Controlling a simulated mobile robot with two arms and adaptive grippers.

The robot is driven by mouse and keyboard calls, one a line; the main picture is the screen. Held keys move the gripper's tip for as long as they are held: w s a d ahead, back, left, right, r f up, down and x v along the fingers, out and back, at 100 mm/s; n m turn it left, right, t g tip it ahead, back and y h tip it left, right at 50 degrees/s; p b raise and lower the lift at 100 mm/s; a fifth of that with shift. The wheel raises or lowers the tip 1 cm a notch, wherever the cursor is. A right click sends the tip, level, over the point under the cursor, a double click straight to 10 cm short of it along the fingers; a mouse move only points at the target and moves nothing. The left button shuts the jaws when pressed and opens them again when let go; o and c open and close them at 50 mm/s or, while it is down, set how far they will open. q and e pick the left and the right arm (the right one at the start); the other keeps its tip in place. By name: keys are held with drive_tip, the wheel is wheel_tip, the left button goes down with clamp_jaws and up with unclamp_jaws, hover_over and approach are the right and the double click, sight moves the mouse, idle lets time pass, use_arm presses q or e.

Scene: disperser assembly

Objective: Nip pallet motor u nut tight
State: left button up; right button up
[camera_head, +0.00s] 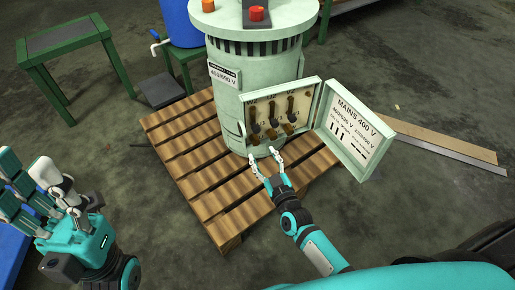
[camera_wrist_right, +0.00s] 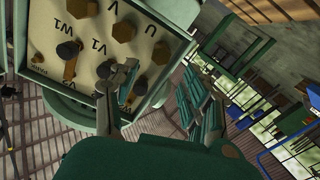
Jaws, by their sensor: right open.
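The motor (camera_head: 258,75) is a pale green upright cylinder standing on a slatted wooden pallet (camera_head: 222,215). Its terminal box (camera_head: 313,100) is open at the front, showing several brass nuts and dark terminals. In the right wrist view, a brass hex nut (camera_wrist_right: 161,52) sits close to a "U" label; which nut is the U nut I cannot tell for sure. My right gripper (camera_head: 263,155) is open, in front of and just below the box. In the wrist view a fingertip overlaps the lower terminals; contact is unclear. My left gripper (camera_head: 45,195) is open and empty, away from the motor.
The box door (camera_head: 352,125), marked "MAINS 400 V", swings out to the right. A green table (camera_head: 65,42) and a blue barrel (camera_head: 182,22) stand at the back left. Planks (camera_head: 445,140) lie on the floor at right.

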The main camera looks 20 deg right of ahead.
sight(256, 143)
drive_tip(key=w, duration=0.2)
drive_tip(key=w+b, duration=0.1)
drive_tip(key=w, duration=0.2)
drive_tip(key=shift+w+a, duration=0.25)
drive_tip(key=shift+w, duration=0.05)
clamp_jaws()
